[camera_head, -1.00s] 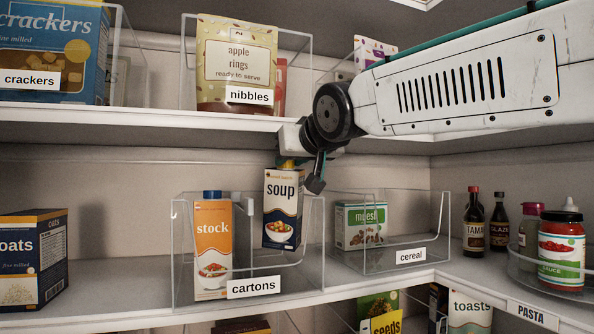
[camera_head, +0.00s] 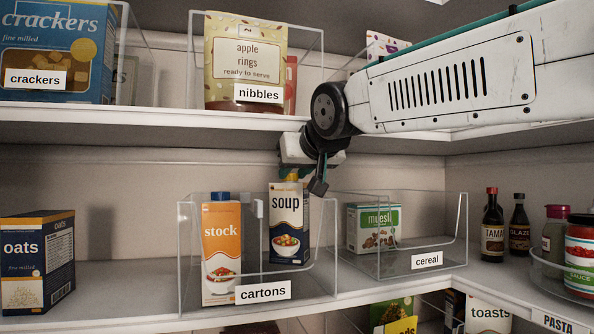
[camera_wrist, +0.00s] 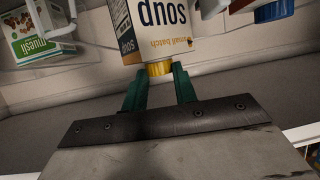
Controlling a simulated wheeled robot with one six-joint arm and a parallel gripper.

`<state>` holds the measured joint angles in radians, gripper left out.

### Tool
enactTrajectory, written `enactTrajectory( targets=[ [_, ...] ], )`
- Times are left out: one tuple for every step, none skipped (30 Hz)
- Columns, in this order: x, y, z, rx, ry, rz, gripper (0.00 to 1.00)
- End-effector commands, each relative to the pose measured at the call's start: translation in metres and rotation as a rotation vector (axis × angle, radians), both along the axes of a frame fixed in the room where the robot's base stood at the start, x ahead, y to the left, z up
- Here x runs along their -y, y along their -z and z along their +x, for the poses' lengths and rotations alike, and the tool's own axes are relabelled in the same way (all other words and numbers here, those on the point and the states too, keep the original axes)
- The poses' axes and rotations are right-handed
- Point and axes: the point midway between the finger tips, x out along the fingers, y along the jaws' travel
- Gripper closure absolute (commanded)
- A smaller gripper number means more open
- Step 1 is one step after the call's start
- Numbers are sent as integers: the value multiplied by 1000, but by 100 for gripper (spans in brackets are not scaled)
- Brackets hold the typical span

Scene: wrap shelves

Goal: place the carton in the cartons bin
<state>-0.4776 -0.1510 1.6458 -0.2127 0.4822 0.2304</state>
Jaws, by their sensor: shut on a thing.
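The soup carton (camera_head: 289,226) is dark blue and white with a yellow cap. It hangs upright inside the right part of the clear cartons bin (camera_head: 183,255), behind its front wall. I cannot tell whether its base touches the bin floor. My gripper (camera_head: 304,178) is above it, shut on its yellow cap. The wrist view shows my green fingers (camera_wrist: 159,84) on both sides of the cap, with the soup carton (camera_wrist: 160,25) beyond.
An orange stock carton (camera_head: 221,250) stands in the bin's left part. The clear cereal bin (camera_head: 463,215) with a muesli box (camera_head: 373,228) stands close at right. The upper shelf (camera_head: 150,117) is just above my gripper. Shelf room is free left of the cartons bin.

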Motion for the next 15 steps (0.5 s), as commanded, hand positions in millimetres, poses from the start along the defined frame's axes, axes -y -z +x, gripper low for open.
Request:
enactTrajectory(
  targets=[
    [1,-2,0,4,0,1,100],
    [1,-2,0,3,0,2,100],
    [1,-2,0,4,1,2,100],
    [1,-2,0,4,1,2,100],
    [1,-2,0,4,1,2,100],
    [1,-2,0,4,1,2,100],
    [2,-1,0,4,2,2,100],
    [3,-1,0,3,3,2,100],
    [3,0,0,3,4,2,100],
    [3,1,0,4,3,1,100],
    [3,2,0,4,3,1,100],
    [3,3,0,5,3,2,100],
    [3,4,0,5,3,2,100],
    [3,5,0,5,3,2,100],
    [3,6,0,5,3,2,100]
  ],
)
